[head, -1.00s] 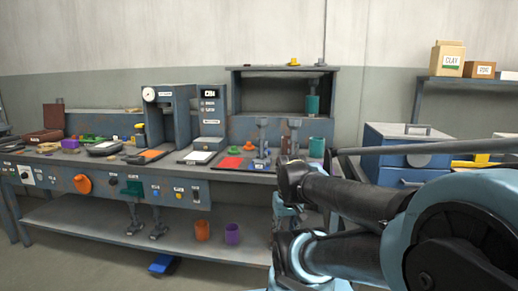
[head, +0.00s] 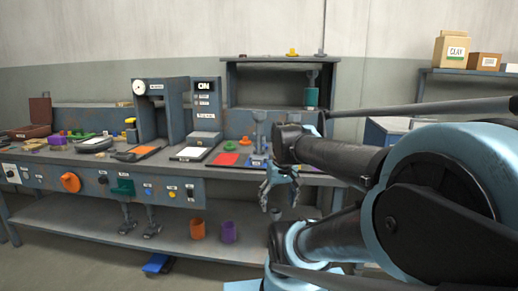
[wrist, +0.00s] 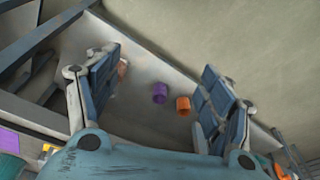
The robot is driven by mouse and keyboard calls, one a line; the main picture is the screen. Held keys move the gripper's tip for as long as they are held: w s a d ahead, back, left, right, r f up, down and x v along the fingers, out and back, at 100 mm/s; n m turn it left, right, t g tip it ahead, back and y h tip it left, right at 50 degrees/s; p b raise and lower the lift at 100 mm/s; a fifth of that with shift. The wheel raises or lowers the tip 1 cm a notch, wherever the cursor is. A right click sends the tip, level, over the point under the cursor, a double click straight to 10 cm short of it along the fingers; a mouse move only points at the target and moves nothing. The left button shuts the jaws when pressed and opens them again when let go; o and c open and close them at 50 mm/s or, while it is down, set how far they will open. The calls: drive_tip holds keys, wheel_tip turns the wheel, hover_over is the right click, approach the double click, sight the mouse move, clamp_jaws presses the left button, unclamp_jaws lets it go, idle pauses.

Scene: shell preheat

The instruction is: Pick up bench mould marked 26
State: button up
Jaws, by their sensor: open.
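No marking 26 is legible on any piece, so I cannot tell which one is the bench mould. My gripper (head: 281,180) is open and empty, in front of the bench's front edge and above the lower shelf. In the wrist view its two fingers stand wide apart (wrist: 158,88). An orange cup (head: 197,229) and a purple cup (head: 228,232) stand on the lower shelf. The wrist view shows the purple cup (wrist: 159,93) and orange cup (wrist: 183,105) between the fingers, well beyond them. A grey upright piece (head: 259,131) stands on the bench top; my arm hides the area to its right.
A raised shelf (head: 245,62) stands behind. The lower shelf (head: 90,224) has free room around the cups.

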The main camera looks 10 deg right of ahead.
drive_tip(key=w+d+r+n+y, duration=0.1)
drive_tip(key=w+d+r+n, duration=0.15)
drive_tip(key=w+r, duration=0.95)
drive_tip(key=w+d+r+n+y, duration=0.1)
drive_tip(key=w+r+n, duration=0.2)
drive_tip(key=w+r, duration=0.9)
drive_tip(key=w+d+r+n+y, duration=0.1)
drive_tip(key=w+d+r+n, duration=0.15)
drive_tip(key=w+r, duration=0.95)
approach(260, 115)
drive_tip(key=shift+t, duration=0.3)
drive_tip(key=w+f, duration=0.2)
drive_tip(key=f, duration=0.1)
drive_tip(key=w+f, duration=0.1)
drive_tip(key=f, duration=0.1)
drive_tip(key=shift+w+a+f, duration=0.15)
drive_tip(key=shift+w+a, duration=0.05)
drive_tip(key=shift+a, duration=0.05)
drive_tip(key=shift+a+x, duration=0.1)
drive_tip(key=shift+x, duration=1.2)
drive_tip(key=shift+a+x, duration=0.15)
drive_tip(key=shift+x, duration=1.2)
drive_tip(key=shift+w, duration=0.1)
clamp_jaws()
